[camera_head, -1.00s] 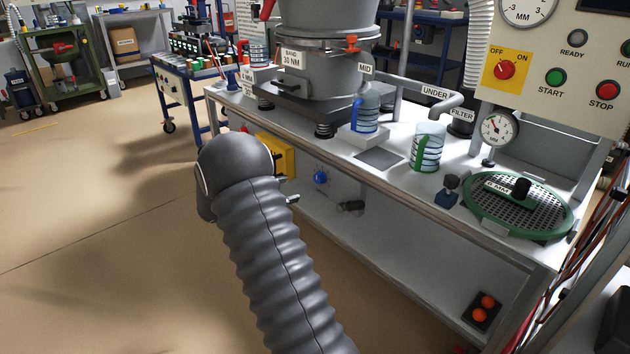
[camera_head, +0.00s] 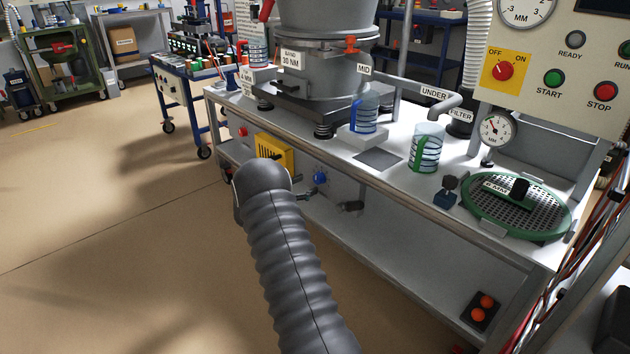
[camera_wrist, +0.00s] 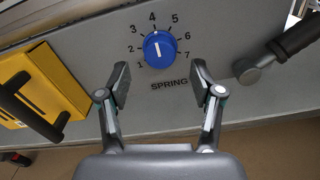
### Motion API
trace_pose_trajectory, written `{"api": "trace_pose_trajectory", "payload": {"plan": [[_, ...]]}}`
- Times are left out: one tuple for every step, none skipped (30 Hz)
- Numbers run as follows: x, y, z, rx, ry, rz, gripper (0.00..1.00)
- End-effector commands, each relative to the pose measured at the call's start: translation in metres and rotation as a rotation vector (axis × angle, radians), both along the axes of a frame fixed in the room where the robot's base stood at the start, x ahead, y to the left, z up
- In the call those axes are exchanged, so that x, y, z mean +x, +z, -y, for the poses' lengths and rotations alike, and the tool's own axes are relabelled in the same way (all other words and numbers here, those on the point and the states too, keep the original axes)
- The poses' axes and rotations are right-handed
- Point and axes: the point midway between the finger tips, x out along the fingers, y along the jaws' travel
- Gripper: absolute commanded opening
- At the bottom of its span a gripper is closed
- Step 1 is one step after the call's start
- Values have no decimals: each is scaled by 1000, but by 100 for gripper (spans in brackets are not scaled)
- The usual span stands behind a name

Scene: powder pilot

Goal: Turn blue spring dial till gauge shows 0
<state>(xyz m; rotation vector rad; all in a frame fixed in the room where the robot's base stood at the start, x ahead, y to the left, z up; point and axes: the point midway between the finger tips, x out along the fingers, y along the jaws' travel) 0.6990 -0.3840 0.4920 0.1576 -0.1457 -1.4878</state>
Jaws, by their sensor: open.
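The blue spring dial (camera_wrist: 159,49) is on a grey panel, ringed by the numbers 1 to 7 above the word SPRING. Its white mark points up, near 4. It also shows in the head view (camera_head: 320,178) on the front of the bench. My gripper (camera_wrist: 160,75) is open and empty, its fingertips apart on either side of the panel area just below the dial, not closed on it. In the head view my arm hides most of the gripper. The small MM gauge (camera_head: 496,130) stands on the bench at right; its reading is too small to tell.
A yellow block with a dark handle (camera_wrist: 42,88) is left of the dial, and a dark-handled lever (camera_wrist: 278,55) is right of it. A larger MM gauge (camera_head: 522,8) is partly cut off at the top. Open floor lies to the left.

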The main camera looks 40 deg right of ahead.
Motion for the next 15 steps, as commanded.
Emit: {"api": "trace_pose_trajectory", "payload": {"plan": [[0, 0, 10, 0, -3, 1, 66], [1, 0, 14, -1, -2, 1, 66], [1, 1, 20, 0, -1, 1, 66], [1, 0, 24, 0, -1, 1, 66], [2, 1, 28, 0, -1, 2, 66], [2, 0, 32, -1, -1, 2, 66], [3, 0, 35, 0, -1, 2, 66], [3, 0, 37, 0, -1, 1, 66], [3, 0, 40, 0, 0, 1, 66], [3, 0, 42, 0, 0, 1, 66], [3, 0, 43, 0, 0, 0, 66], [4, 0, 45, 0, 1, 0, 66], [4, 0, 45, 0, 1, 1, 66], [4, 0, 46, 0, 1, 1, 66], [4, 0, 46, 0, 1, 1, 66]]}}
